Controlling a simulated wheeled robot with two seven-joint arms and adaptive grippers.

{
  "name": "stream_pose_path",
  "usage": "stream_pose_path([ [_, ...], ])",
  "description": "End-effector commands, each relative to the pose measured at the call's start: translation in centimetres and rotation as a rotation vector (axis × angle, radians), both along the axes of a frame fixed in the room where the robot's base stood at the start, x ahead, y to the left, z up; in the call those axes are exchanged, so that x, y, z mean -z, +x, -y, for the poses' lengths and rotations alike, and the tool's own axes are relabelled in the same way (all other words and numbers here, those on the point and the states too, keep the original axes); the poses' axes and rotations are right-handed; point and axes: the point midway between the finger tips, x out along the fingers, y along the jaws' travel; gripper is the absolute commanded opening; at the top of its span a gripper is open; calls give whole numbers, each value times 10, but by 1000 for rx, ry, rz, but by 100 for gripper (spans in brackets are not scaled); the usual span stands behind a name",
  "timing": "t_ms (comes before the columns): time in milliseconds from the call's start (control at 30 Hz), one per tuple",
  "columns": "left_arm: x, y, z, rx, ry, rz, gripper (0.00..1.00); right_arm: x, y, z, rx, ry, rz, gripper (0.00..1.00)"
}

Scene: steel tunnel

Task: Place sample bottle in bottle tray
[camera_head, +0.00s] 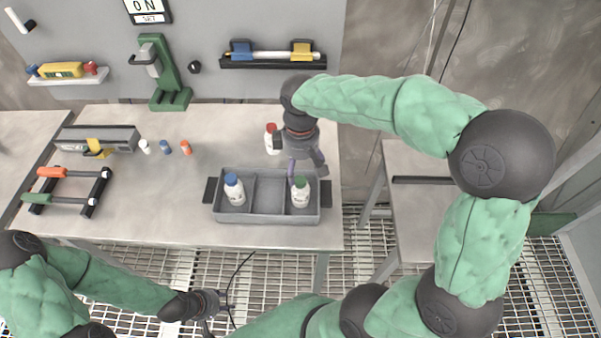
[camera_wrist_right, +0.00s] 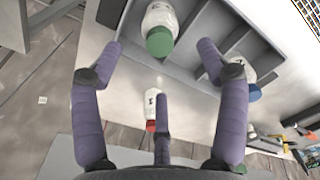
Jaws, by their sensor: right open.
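The grey bottle tray (camera_head: 266,216) stands on the table. A white bottle with a blue cap (camera_head: 234,189) is upright in its left compartment and one with a green cap (camera_head: 300,192) in its right. The middle compartment is empty. A red-capped bottle (camera_head: 271,138) stands on the table behind the tray, partly hidden by my right gripper (camera_head: 307,168). That gripper is open and empty, just above and behind the green-capped bottle. In the right wrist view, the green-capped bottle (camera_wrist_right: 160,28) lies beyond the spread fingers (camera_wrist_right: 160,48). My left gripper (camera_head: 217,307) is low in front of the table; its fingers are unclear.
Small bottles with white, blue and orange caps (camera_head: 165,147) stand left of the tray. A grey case (camera_head: 98,138) and a rack with handled tools (camera_head: 66,188) are further left. A green stand (camera_head: 168,80) is at the back.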

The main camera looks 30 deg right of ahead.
Motion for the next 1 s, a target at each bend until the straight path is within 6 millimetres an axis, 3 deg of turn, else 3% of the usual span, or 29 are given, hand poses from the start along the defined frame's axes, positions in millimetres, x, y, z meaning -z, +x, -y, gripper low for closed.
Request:
stream_pose_path([
  [100, -6, 0, 0, 0, 0, 0, 40, -16, 0, 0, 0, 0, 1, 75],
  [233, -7, 0, 0, 0, 0, 0, 40, -24, 0, 0, -1, 1, 1, 75],
  [1000, -7, 0, 0, 0, 0, 0, 40, -25, 0, 0, 0, 0, 0, 75],
])
